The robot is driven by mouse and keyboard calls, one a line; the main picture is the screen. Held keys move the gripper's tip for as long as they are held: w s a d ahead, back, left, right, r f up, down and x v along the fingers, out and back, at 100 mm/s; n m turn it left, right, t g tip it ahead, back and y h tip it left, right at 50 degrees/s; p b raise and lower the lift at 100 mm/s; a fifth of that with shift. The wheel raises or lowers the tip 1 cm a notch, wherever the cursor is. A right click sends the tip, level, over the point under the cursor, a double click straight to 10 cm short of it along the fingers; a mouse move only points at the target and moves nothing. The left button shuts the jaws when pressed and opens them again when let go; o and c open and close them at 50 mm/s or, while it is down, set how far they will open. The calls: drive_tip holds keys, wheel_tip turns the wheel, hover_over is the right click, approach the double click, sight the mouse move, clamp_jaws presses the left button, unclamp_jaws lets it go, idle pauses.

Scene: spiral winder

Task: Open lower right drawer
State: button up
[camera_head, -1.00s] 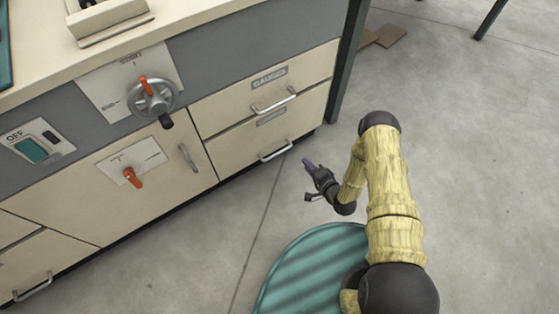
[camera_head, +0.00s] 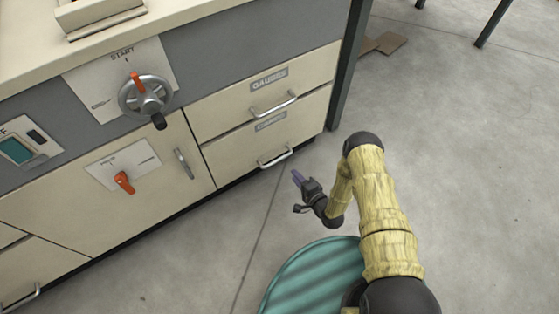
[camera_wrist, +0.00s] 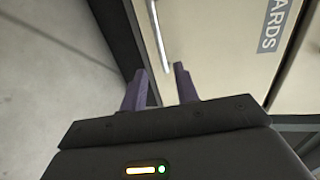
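The lower right drawer (camera_head: 230,154) is a cream front under the drawer labelled "GAUGES", and it is shut. Its metal bar handle (camera_head: 275,158) sits low on the front. The handle also shows in the wrist view (camera_wrist: 158,36), just beyond the fingertips, with a label ending in "ARDS" on the drawer front beside it. My gripper (camera_head: 297,178) is below and right of the handle in the head view, apart from it. In the wrist view my gripper (camera_wrist: 160,76) has two purple fingers spread apart with nothing between them.
The upper right drawer (camera_head: 225,106) is shut, with its own handle (camera_head: 273,105). A handwheel (camera_head: 146,97) and a red switch (camera_head: 123,182) are on the cabinet to the left. A dark post (camera_head: 347,75) stands at the cabinet's right end.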

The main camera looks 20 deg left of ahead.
sight(280, 158)
drive_tip(key=b+x, duration=0.5)
drive_tip(key=x, duration=0.7)
drive_tip(key=shift+w+a, duration=0.15)
drive_tip(key=shift+a, duration=0.1)
drive_tip(key=shift+c, duration=0.2)
clamp_jaws()
